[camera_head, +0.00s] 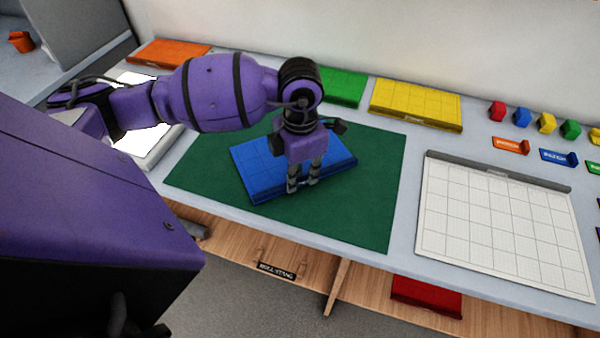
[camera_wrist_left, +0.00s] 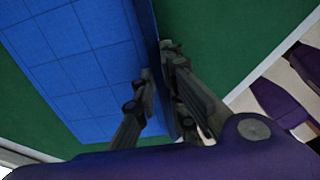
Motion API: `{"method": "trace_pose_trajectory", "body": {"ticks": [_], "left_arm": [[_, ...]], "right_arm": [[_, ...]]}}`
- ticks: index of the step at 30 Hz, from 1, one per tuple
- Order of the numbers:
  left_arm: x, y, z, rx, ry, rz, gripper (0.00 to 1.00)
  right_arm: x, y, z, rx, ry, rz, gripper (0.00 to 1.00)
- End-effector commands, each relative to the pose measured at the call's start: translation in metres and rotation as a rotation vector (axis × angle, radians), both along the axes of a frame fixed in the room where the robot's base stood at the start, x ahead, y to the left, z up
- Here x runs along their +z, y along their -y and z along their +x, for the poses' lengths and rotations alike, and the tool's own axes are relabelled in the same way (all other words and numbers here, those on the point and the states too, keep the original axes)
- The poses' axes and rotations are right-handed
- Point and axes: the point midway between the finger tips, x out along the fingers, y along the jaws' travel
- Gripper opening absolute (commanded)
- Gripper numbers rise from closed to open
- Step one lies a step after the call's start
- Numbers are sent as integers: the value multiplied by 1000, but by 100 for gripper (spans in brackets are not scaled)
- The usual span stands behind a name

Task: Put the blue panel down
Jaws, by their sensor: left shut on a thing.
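The blue panel (camera_head: 258,165) is a flat rectangle with a grid of lines. It is over the green mat (camera_head: 370,210), on it or just above it; I cannot tell which. My left gripper (camera_head: 303,184) comes down on the panel's near edge and is shut on it. In the left wrist view, the blue panel (camera_wrist_left: 75,60) spreads to the left, and the fingers of my left gripper (camera_wrist_left: 162,78) stand on either side of its raised edge. The green mat (camera_wrist_left: 205,35) shows on both sides of the panel. My right gripper is not in view.
Orange (camera_head: 168,52), green (camera_head: 343,86) and yellow (camera_head: 415,102) panels lie along the back. A white gridded board (camera_head: 500,225) lies to the right, with small coloured pieces behind it. A red panel (camera_head: 426,296) is on the lower shelf. The mat's right part is clear.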

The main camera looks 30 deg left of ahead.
Motion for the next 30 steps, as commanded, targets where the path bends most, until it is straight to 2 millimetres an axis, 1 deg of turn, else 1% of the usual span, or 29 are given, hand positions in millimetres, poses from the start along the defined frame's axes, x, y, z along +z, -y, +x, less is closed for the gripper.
{"method": "trace_pose_trajectory", "body": {"ticks": [5, 8, 9, 13, 23, 26, 29, 30], "left_arm": [[1, 0, 0, -1, 1, 0, 0], [-2, 0, 0, -1, 0, 0, 0], [-3, 0, 0, -1, 0, 0, 12], [-2, 0, 0, -1, 1, -1, 29], [0, 0, 0, -1, 2, 0, 30], [8, 0, 1, -1, 5, 0, 30], [24, 0, 2, -2, 6, 0, 30], [32, 0, 2, -2, 6, 0, 30]], "right_arm": [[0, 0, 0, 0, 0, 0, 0], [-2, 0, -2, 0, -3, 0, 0], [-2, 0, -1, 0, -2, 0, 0], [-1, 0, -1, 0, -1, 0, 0], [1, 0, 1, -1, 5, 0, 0], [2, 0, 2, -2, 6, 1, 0], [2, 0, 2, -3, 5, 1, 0], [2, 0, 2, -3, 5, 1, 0]]}}
